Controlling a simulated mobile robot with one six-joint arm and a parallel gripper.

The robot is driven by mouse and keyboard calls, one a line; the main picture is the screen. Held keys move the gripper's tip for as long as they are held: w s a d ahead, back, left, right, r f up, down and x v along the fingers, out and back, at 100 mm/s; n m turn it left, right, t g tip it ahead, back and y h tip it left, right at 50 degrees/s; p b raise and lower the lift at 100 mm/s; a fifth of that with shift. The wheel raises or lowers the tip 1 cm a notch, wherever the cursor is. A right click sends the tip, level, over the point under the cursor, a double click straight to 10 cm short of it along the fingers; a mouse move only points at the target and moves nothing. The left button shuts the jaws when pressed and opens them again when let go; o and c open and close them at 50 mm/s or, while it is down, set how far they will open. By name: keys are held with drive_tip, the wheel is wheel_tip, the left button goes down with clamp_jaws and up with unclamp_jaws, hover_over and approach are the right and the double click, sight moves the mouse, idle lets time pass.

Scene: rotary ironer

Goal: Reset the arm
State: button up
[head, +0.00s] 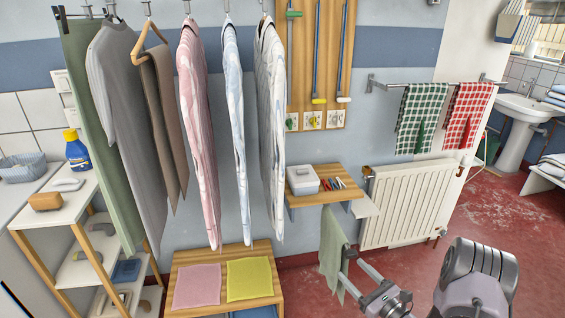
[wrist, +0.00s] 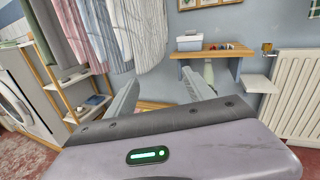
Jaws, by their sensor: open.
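My gripper (head: 354,262) is at the lower right of the head view, above the red floor. Its two fingers are spread, and nothing shows between them. In the wrist view the open fingers (wrist: 161,76) point towards the wall with the hanging clothes and the small shelf. A light green cloth (head: 331,250) hangs below the shelf, close to the fingers in the head view. In the wrist view it appears farther off, beyond the right finger, and I see no grip on it.
A wooden shelf (head: 333,193) carries a white box (head: 302,180). A radiator (head: 405,205) stands to its right. Left are hanging clothes (head: 192,120), a low bench (head: 247,252) with pink and yellow cloths, and a rack (head: 60,212). Red floor (head: 525,220) is free at right.

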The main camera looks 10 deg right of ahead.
drive_tip(key=s+a+r+n+g+y, duration=0.3)
drive_tip(key=a+r+n+g+y, duration=0.5)
drive_tip(key=a+r, duration=0.55)
drive_tip(key=s+a+r+n+g+h, duration=0.4)
drive_tip(key=s+a+r+n+g, duration=0.2)
drive_tip(key=s+a+r+n, duration=0.4)
drive_tip(key=s+d+r+n+t+h, duration=0.1)
drive_tip(key=s+d+r+n+h, duration=0.1)
drive_tip(key=s, duration=0.6)
drive_tip(key=s+d+r+n+t+h, duration=0.1)
drive_tip(key=s+d+n+t+h, duration=0.1)
drive_tip(key=s+n+h, duration=0.3)
drive_tip(key=s+d+h, duration=0.1)
drive_tip(key=s+h, duration=0.1)
drive_tip(key=s, duration=0.1)
drive_tip(key=shift+s+d+r+h, duration=0.2)
drive_tip(key=shift+d+r+h, duration=0.1)
drive_tip(key=shift+d+r, duration=0.1)
